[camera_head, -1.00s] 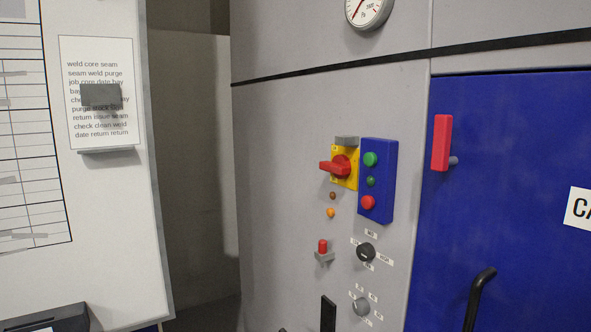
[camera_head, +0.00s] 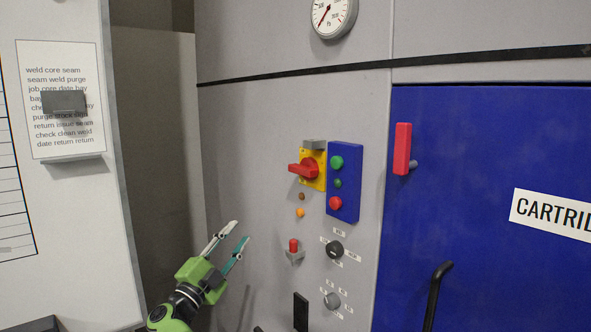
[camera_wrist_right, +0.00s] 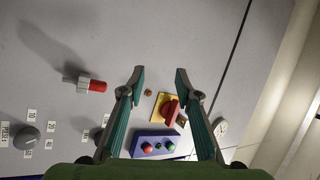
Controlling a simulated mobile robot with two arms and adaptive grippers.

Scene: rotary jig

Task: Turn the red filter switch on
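A red rotary switch (camera_head: 304,168) sits on a yellow plate on the grey machine panel, its handle pointing left, roughly level. It also shows in the wrist view (camera_wrist_right: 169,108). Lower down is a small red-capped switch (camera_head: 293,246) on a grey base, sticking out in the wrist view (camera_wrist_right: 96,86). No label tells which one is the filter switch. My right gripper (camera_head: 240,232) is open and empty, left of and apart from both. In the wrist view, the fingers (camera_wrist_right: 160,73) are spread with the panel beyond. My left gripper is not in view.
A blue box (camera_head: 344,190) with green and red buttons is right of the rotary switch. Below are a black knob (camera_head: 334,248) and a grey knob (camera_head: 332,300). A blue door (camera_head: 470,130) has a red handle (camera_head: 402,148). A whiteboard (camera_head: 110,220) stands at left.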

